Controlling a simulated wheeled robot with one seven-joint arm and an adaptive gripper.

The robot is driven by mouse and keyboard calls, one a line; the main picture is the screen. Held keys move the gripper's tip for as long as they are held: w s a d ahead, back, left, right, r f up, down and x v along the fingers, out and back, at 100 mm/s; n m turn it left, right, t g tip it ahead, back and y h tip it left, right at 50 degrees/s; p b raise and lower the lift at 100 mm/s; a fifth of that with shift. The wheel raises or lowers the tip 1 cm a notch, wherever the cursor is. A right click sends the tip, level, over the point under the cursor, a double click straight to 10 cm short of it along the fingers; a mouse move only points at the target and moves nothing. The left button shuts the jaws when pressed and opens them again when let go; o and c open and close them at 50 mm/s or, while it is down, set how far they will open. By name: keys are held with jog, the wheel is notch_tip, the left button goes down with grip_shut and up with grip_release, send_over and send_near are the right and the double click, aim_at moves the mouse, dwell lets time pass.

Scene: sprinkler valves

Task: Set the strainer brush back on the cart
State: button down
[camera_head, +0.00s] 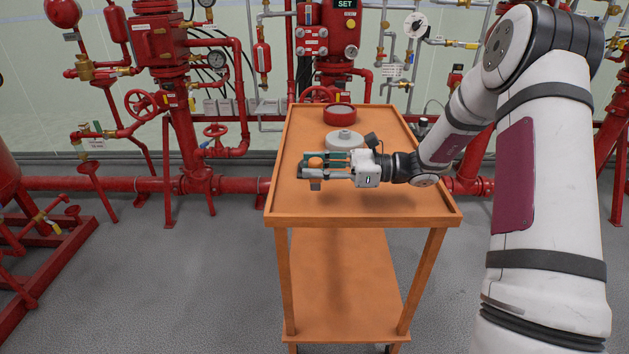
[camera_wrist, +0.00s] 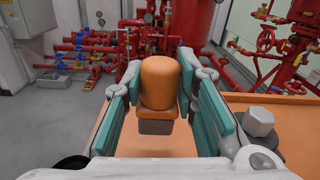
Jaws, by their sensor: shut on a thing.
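The strainer brush (camera_wrist: 160,80) has a rounded orange body and a grey block at its lower end. In the wrist view it sits upright between the two teal-padded fingers. My gripper (camera_head: 316,164) is shut on it, over the left part of the cart's top. The brush's orange part and grey end (camera_head: 315,185) show at the fingertips in the head view. The cart (camera_head: 400,197) is orange, with a raised rim and a lower shelf. I cannot tell whether the grey end touches the cart top.
A grey round part with a raised centre (camera_head: 344,138) and a red ring-shaped part (camera_head: 340,114) stand on the cart beyond my gripper. The front of the cart top is clear. Red pipes and valves (camera_head: 150,104) line the wall behind.

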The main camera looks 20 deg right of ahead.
aim_at(315, 180)
jog(key=shift+w+f, duration=0.2)
jog(key=shift+w, duration=0.2)
jog(key=shift+s+f+b, duration=0.1)
jog(key=shift+f+b, duration=0.45)
jog(key=shift+f, duration=1)
jog(key=shift+f, duration=0.15)
jog(key=c, duration=1.3)
grip_release()
